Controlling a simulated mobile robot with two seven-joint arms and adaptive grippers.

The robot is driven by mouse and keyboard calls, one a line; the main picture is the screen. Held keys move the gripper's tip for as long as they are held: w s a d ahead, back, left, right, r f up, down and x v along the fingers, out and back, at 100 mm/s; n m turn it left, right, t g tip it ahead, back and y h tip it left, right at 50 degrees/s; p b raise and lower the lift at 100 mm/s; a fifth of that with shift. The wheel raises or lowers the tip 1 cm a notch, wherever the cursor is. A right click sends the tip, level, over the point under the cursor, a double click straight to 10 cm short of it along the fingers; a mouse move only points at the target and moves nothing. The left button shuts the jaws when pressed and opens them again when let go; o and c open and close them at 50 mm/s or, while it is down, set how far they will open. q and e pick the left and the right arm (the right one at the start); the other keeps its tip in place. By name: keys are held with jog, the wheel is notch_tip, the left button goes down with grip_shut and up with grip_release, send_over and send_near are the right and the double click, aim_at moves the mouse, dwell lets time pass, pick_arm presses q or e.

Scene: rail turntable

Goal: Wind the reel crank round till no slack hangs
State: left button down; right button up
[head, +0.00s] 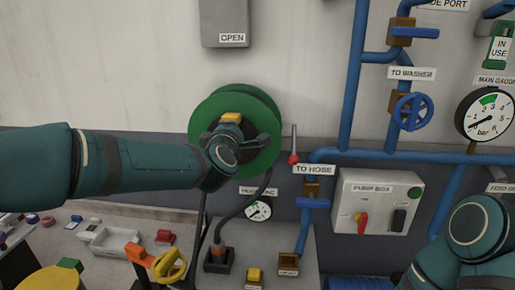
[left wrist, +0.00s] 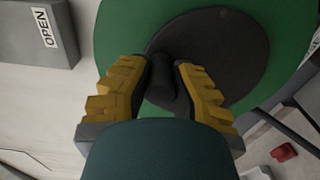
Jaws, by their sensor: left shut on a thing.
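The green hose reel (head: 205,113) is on the wall left of centre in the head view. It also fills the upper part of the left wrist view (left wrist: 120,60), with a dark round hub (left wrist: 225,50). My left gripper (head: 232,120) is in front of the reel. In the left wrist view its yellow fingers (left wrist: 168,85) are shut on the dark crank knob (left wrist: 165,65). A dark hose (head: 243,205) runs in a curve from below the reel to a socket on the box beneath. My right arm shows at the lower right; its gripper is out of view.
A red-tipped lever (head: 293,158) stands close right of the reel. Blue pipes (head: 355,80), a blue valve wheel (head: 411,111) and the pump box (head: 376,203) are farther right. A grey box marked OPEN (head: 224,20) hangs above. A white tray (head: 112,241) lies lower left.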

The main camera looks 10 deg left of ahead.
pick_arm(q)
jog(key=shift+a, duration=0.1)
jog(key=shift+a+b, duration=0.35)
jog(key=shift+b, duration=0.1)
jog(key=shift+a+r, duration=0.1)
jog(key=shift+a, duration=0.15)
jog(key=shift+a+b, duration=0.65)
jog(key=shift+a, duration=0.1)
jog(key=shift+f, duration=0.2)
